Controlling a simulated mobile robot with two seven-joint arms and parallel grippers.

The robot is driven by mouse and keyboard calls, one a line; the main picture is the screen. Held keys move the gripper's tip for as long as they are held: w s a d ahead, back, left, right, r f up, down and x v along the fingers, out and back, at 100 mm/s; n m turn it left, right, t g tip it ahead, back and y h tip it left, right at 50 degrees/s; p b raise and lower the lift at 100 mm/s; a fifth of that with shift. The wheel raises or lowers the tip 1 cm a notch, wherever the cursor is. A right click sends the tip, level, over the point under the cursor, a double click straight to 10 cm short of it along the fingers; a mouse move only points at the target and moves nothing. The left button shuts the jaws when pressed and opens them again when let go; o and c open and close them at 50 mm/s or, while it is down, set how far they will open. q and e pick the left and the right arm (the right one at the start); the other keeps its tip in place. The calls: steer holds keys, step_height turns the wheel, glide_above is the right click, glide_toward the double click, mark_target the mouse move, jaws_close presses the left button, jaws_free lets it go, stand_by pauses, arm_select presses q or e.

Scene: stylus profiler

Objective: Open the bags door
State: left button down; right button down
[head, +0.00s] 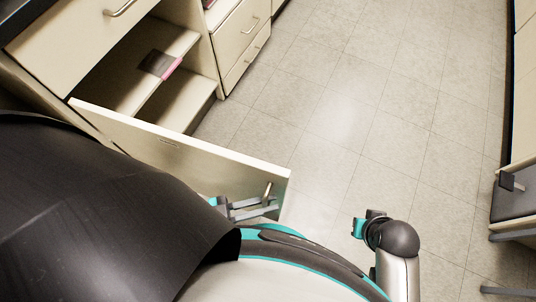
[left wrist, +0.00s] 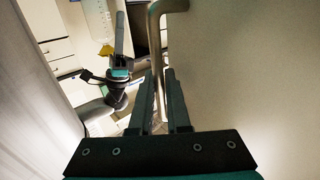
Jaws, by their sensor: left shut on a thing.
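The cream cabinet door (head: 180,150) stands swung out from its cabinet (head: 148,60), so the shelves inside show. A small metal bar handle (head: 267,190) is near its free edge. My left gripper (head: 262,207) is at this handle and shut on it. In the left wrist view, the two dark fingers (left wrist: 159,100) close on the bent metal handle (left wrist: 155,45), with the door's face (left wrist: 240,70) to the right. A dark packet with a pink edge (head: 160,65) lies on the upper shelf.
A drawer unit (head: 240,45) stands beyond the open cabinet. The tiled floor (head: 340,110) is clear to the right of the door. Dark and cream furniture (head: 515,190) lines the right edge.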

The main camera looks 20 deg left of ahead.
steer(key=shift+w, duration=0.15)
arm_select(q)
steer(key=c, duration=1.2)
jaws_free()
steer(key=shift+o, duration=0.2)
